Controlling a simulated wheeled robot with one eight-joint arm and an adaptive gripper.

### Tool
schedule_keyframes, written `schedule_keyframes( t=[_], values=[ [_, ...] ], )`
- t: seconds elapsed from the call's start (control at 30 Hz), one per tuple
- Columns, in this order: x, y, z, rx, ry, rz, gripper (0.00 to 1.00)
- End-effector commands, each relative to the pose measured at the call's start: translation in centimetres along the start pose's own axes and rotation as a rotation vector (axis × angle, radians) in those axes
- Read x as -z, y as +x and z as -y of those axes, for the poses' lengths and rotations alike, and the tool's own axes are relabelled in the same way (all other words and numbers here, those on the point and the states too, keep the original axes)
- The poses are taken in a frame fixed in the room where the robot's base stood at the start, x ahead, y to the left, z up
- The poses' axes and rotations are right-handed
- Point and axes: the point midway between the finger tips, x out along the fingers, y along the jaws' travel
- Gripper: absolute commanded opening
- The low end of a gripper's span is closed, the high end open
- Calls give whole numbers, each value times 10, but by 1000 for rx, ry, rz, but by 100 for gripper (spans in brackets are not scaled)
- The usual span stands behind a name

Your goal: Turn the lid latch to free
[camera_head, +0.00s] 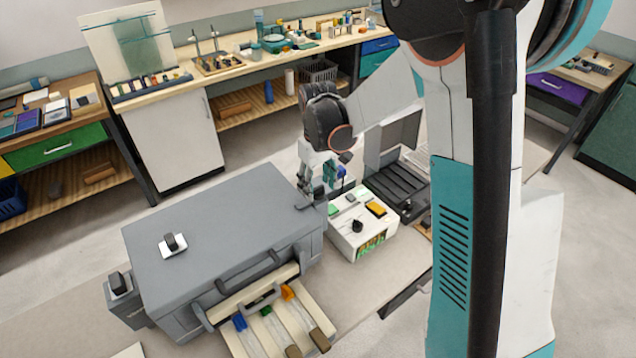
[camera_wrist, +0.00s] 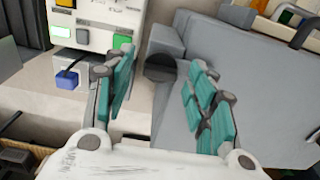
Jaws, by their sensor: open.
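A large grey lidded box (camera_head: 210,225) stands on the bench, and part of it fills the right of the wrist view (camera_wrist: 250,85). A dark round knob (camera_wrist: 160,67) sits at its edge in the wrist view; it looks like the lid latch, but its setting cannot be read. A dark part (camera_head: 318,197) shows at the box's far right corner in the head view. My gripper (camera_head: 328,183) is above that corner. In the wrist view my gripper (camera_wrist: 163,60) is open, with the knob between its fingertips in the picture; contact cannot be told.
A white control box (camera_head: 361,226) with coloured buttons stands close right of the grey box. A blue block (camera_wrist: 67,80) is near it. An open black case (camera_head: 398,185) lies beyond. A black knob (camera_head: 174,242) sits on the lid. A tray (camera_head: 285,330) with rods is in front.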

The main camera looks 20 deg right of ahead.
Motion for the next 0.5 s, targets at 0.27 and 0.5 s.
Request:
schedule_keyframes(
  t=[0.27,0.5],
  values=[
    [0,0,0,0,0,0,20],
    [0,0,0,0,-2,0,0]
  ],
)
